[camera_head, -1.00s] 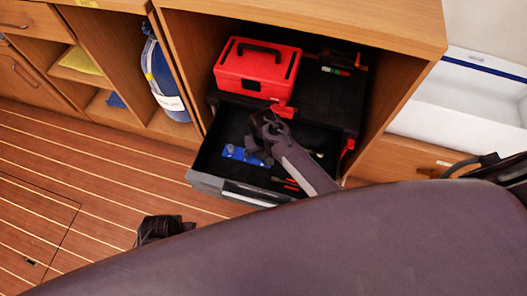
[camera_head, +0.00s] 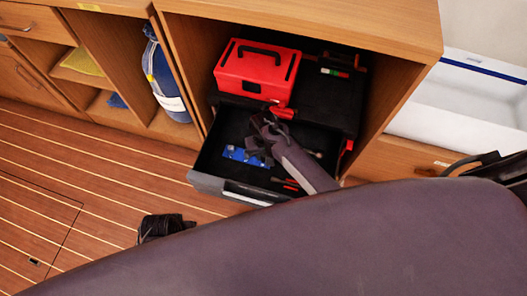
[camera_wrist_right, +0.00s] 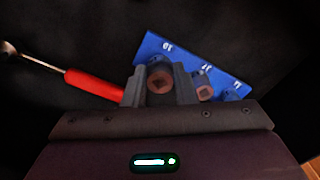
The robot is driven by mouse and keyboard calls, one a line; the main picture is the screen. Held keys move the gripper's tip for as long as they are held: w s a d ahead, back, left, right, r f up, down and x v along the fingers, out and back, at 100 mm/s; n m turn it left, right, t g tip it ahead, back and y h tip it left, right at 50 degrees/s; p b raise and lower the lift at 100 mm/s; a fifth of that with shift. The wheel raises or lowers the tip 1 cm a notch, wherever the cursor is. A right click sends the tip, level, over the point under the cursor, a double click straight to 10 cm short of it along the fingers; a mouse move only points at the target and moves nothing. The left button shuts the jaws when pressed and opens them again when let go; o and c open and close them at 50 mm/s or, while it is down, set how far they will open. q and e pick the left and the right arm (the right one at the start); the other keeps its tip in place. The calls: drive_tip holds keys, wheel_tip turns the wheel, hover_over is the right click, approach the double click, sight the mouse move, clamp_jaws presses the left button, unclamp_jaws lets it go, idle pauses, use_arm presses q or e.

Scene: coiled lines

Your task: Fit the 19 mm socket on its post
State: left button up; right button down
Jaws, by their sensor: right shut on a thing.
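The blue socket rail (camera_head: 238,154) lies in the open drawer. In the right wrist view the rail (camera_wrist_right: 190,58) carries white numbers, with 19 near its left end. My right gripper (camera_head: 262,145) reaches down over the rail. In the wrist view its fingers (camera_wrist_right: 160,88) are shut on a round socket (camera_wrist_right: 160,79), which is beside the 19 mark. I cannot tell whether the socket is around its post or above it. Another socket (camera_wrist_right: 205,91) stands to the right on the rail. A dark shape, probably my left gripper (camera_head: 163,227), is low at left; its jaws are unclear.
A red-handled tool (camera_wrist_right: 93,84) lies left of the rail in the drawer. The drawer front (camera_head: 225,188) and cabinet sides bound the space. A red toolbox (camera_head: 257,70) sits above and behind the drawer.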

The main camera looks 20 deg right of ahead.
idle(0.4)
drive_tip(key=shift+p, duration=0.3)
drive_tip(key=shift+f, duration=0.3)
drive_tip(key=shift+f+b, duration=0.65)
drive_tip(key=c, duration=0.8)
unclamp_jaws()
drive_tip(key=shift+o, duration=0.2)
drive_tip(key=shift+r, duration=0.1)
wheel_tip(320, 180, up, 5)
drive_tip(key=p, duration=0.5)
drive_tip(key=shift+p, duration=0.4)
